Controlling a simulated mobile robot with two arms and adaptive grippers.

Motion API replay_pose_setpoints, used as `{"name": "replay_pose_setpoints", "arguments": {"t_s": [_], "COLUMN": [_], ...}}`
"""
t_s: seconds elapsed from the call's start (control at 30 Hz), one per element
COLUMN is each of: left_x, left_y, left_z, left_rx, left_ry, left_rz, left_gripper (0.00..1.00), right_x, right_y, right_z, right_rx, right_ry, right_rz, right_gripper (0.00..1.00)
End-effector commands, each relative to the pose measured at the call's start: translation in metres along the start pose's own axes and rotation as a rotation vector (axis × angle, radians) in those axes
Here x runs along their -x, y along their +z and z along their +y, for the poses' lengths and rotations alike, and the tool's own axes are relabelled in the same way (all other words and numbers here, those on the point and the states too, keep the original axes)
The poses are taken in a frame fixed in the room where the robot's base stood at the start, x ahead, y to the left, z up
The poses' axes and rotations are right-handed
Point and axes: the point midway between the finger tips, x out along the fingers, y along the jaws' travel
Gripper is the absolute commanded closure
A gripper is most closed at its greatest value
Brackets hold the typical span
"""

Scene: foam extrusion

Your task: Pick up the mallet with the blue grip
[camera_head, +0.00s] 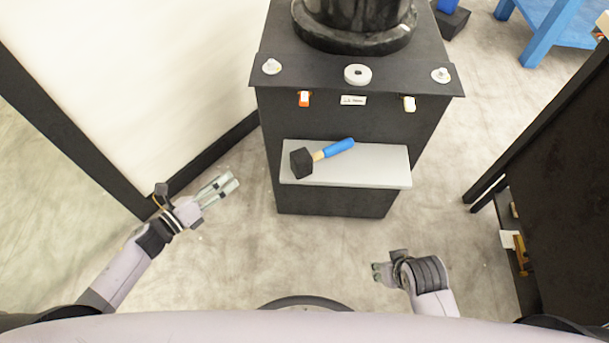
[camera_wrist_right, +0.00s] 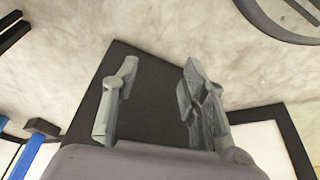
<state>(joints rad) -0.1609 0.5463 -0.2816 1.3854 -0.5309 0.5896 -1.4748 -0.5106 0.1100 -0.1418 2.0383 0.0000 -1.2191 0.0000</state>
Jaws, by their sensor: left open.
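The mallet with the blue grip (camera_head: 339,147) lies on the light grey shelf (camera_head: 375,170) at the front of a black machine. Its black head (camera_head: 301,162) is at the left and its grip points right and slightly back. My left gripper (camera_head: 230,181) is open and empty, to the left of the shelf and apart from the mallet. My right gripper (camera_head: 376,272) is in front of the machine, below the shelf in the picture. In the right wrist view its two fingers (camera_wrist_right: 160,78) stand apart with nothing between them.
The black machine (camera_head: 335,203) carries a dark round part (camera_head: 355,40) on top and small orange and white switches on its front. A white wall panel (camera_head: 130,70) stands at the left. A dark cabinet (camera_head: 560,190) stands at the right. Floor between is clear.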

Motion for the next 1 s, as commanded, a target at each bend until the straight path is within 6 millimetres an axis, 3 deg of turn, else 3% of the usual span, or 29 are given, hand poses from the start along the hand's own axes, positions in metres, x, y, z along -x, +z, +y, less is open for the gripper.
{"name": "replay_pose_setpoints", "arguments": {"t_s": [0.1, 0.2, 0.33, 0.53, 1.0], "left_x": [-0.009, -0.007, -0.004, -0.017, -0.102], "left_y": [-0.003, -0.006, -0.009, -0.012, -0.030], "left_z": [-0.032, -0.058, -0.079, -0.094, -0.128], "left_rx": [-0.346, -0.563, -0.731, -0.785, -0.780], "left_ry": [-0.193, -0.319, -0.417, -0.452, -0.447], "left_rz": [0.034, 0.044, 0.043, 0.038, 0.039], "left_gripper": [0.38, 0.38, 0.38, 0.38, 0.38], "right_x": [0.022, 0.046, 0.066, 0.075, 0.074], "right_y": [-0.006, -0.008, -0.008, -0.009, -0.012], "right_z": [0.002, 0.003, 0.003, 0.003, 0.003], "right_rx": [-0.003, -0.005, -0.005, -0.006, -0.005], "right_ry": [0.004, 0.007, 0.009, 0.009, 0.009], "right_rz": [0.035, 0.051, 0.063, 0.068, 0.077], "right_gripper": [0.60, 0.60, 0.60, 0.60, 0.60]}}
